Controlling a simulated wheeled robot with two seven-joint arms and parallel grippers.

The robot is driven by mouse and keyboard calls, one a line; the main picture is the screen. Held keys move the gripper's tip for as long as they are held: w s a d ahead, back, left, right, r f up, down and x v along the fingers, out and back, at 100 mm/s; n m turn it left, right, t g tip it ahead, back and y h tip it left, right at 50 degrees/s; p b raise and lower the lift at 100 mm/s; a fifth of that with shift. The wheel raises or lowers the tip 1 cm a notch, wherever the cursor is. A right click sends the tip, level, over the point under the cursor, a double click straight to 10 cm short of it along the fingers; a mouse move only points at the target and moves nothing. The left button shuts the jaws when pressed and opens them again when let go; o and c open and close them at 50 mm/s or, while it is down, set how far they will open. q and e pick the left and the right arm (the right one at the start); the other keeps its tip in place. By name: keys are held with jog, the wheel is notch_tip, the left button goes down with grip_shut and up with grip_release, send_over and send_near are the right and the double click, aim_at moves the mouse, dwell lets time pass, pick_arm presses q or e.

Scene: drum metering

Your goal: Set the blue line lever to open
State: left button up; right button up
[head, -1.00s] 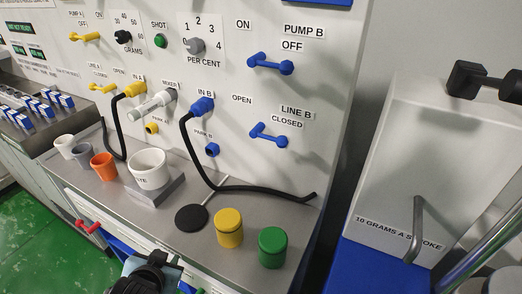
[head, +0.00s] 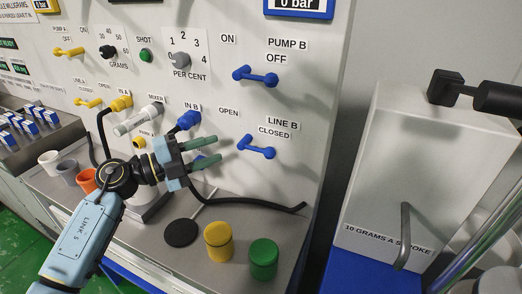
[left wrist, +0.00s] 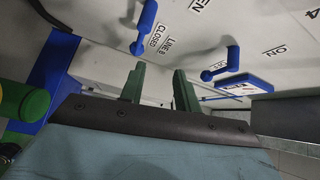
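The blue line lever (head: 257,147) is on the white panel below the LINE B and CLOSED labels. Its bar runs from upper left to lower right, and the OPEN label is up and to its left. My left gripper (head: 212,151) is to the left of the lever, with its green fingers apart, empty, and pointing right toward it. No contact shows. In the left wrist view the line lever (left wrist: 145,20) is at the top, beyond the spread fingers (left wrist: 158,88). My right gripper is not in view.
The blue PUMP B lever (head: 255,76) is above the line lever. The IN B blue plug (head: 188,120) and its black hose (head: 250,202) lie close to my left gripper. Yellow (head: 218,240) and green (head: 264,258) jars stand on the shelf below. A white box (head: 425,180) stands at right.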

aim_at(258, 151)
pick_arm(q)
jog(key=w+d+f+g, duration=0.1)
jog(key=d, duration=0.3)
jog(key=w+d+f+m, duration=0.1)
jog(key=w+d, duration=0.1)
jog(key=d, duration=0.2)
jog(key=w+d+f+g+y, duration=0.1)
jog(key=w+d, duration=0.1)
jog(key=d, duration=0.1)
jog(key=shift+d+f+m+g+b, duration=0.15)
jog(key=shift+d+m+g+b, duration=0.15)
jog(key=shift+d+b, duration=0.1)
grip_shut()
